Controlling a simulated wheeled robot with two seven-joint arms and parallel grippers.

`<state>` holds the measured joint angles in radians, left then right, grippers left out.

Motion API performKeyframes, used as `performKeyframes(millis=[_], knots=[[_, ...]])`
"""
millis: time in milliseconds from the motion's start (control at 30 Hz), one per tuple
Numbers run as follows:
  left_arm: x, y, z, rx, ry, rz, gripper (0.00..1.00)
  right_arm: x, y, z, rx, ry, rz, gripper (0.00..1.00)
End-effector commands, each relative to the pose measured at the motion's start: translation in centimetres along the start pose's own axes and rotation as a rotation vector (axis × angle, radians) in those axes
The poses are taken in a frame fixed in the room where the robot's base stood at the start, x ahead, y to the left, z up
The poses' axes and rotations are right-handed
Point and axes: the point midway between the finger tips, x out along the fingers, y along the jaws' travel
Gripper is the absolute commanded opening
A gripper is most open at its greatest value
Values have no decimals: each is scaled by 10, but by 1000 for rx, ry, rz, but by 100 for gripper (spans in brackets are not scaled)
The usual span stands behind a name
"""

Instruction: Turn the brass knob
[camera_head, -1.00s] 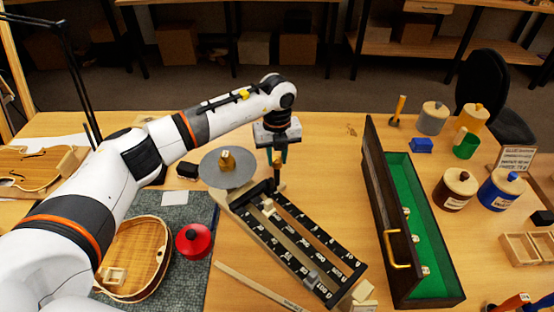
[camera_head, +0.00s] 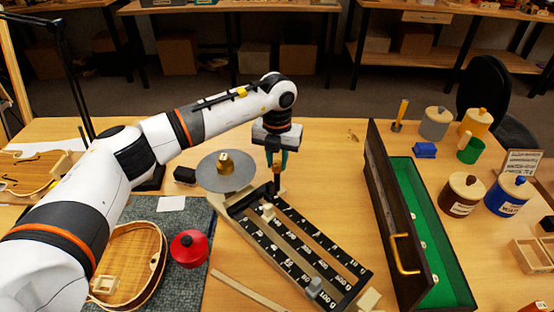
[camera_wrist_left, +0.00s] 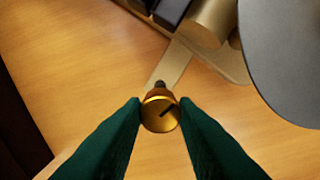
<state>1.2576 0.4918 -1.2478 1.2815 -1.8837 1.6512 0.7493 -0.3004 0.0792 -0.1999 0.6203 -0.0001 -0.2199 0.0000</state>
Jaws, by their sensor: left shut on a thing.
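The fingers largely hide the knob there. The balance has black numbered beams with sliding weights. My right gripper is not in view.
A brass weight (camera_head: 224,161) stands on the pan. A long dark case with green lining (camera_head: 425,235) lies to the right of the balance. A red lidded pot (camera_head: 189,248) and a violin body (camera_head: 130,265) are at left. Jars (camera_head: 462,193) stand at right.

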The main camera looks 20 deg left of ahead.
Motion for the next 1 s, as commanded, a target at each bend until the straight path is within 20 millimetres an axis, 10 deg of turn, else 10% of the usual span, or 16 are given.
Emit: performKeyframes(millis=[300,333,467,1000], knots=[[-2,0,-1,-1,3,1,4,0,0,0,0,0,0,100],[-2,0,-1,-1,3,1,30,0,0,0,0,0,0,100],[-1,0,-1,-1,2,1,48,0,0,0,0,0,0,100],[-35,0,-2,-3,6,1,48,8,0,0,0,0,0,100]])
